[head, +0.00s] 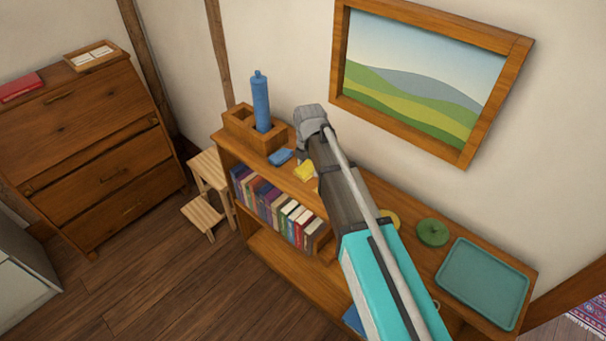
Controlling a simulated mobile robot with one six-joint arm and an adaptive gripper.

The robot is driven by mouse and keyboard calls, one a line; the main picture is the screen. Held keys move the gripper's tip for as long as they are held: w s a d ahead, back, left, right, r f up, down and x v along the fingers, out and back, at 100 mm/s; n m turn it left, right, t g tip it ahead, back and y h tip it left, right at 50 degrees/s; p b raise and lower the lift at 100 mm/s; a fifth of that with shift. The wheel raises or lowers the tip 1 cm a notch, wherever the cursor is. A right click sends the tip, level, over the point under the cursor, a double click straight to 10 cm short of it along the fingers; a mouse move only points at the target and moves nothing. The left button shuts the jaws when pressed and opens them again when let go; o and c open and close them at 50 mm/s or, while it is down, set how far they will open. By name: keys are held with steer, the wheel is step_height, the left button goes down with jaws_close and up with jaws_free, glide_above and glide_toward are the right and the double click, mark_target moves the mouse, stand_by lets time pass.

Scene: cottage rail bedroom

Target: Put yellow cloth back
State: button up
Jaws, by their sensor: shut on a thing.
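The yellow cloth (304,171) shows as a small folded piece over the wooden shelf top (375,190), just left of my dark forearm. Part of it is hidden behind the arm. My gripper (312,121) is at the far end of my arm, above the shelf's back part near the wall. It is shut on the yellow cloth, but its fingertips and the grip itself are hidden. I cannot tell whether the cloth touches the shelf top. A blue folded cloth (280,157) lies on the shelf top to the left.
A wooden holder (241,128) with a blue bottle (261,100) stands at the shelf's left end. A yellow round thing (392,217), a green round thing (432,233) and a green tray (484,283) are to the right. Books (275,205) fill the shelf below. A framed picture (425,75) hangs behind.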

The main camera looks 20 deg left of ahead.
steer(key=w+a+f+b, duration=0.1)
steer(key=w+f+b, duration=0.1)
steer(key=w+a+f+b, duration=0.3)
steer(key=w+f+b, duration=0.1)
steer(key=shift+w+a+f, duration=0.15)
steer(key=shift+a+f, duration=0.1)
steer(key=shift+f, duration=0.1)
stand_by(0.3)
steer(key=shift+w+a+f+b, duration=0.3)
steer(key=shift+w+f+b, duration=0.1)
steer(key=shift+f+b, duration=1.6)
steer(key=shift+b, duration=0.05)
steer(key=shift+s+f, duration=0.1)
steer(key=shift+f, duration=0.05)
steer(key=o, duration=0.9)
steer(key=shift+r, duration=0.2)
